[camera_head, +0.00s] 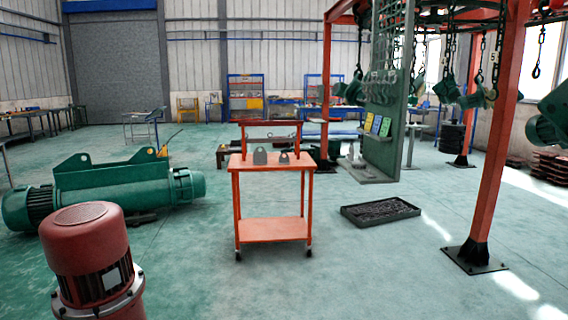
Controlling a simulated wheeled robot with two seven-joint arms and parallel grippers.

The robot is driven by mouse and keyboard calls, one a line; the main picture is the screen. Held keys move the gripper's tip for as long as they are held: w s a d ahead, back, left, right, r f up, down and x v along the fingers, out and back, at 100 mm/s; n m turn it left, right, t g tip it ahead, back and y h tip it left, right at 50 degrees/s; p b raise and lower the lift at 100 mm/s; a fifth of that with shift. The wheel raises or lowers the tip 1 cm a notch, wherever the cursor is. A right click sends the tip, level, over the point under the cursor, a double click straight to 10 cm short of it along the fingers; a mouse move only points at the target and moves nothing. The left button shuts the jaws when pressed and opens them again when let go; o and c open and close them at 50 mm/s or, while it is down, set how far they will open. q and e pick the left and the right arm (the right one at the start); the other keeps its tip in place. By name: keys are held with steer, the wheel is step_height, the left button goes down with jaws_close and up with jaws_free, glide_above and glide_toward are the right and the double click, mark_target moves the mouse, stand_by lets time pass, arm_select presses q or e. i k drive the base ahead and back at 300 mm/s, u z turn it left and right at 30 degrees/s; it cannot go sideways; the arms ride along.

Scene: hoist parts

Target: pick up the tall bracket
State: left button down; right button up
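The tall bracket (260,156) is a dark grey upright plate with a rounded top and a hole. It stands on the top of the orange cart (271,167), left of the middle. A smaller dark bracket (284,158) stands just to its right on the same top. The two brackets are apart. Neither of my grippers shows in the head view, so nothing is seen touching the brackets.
A red motor (87,240) stands at the front left, with a green hoist (110,187) behind it. A black tray (380,211) lies on the floor right of the cart. An orange post (497,130) stands at the right. The floor before the cart is clear.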

mark_target(261, 157)
steer(key=u, duration=0.3)
steer(key=i, duration=5.3)
steer(key=u, duration=2.05)
steer(key=i, duration=0.15)
steer(key=z, duration=2.4)
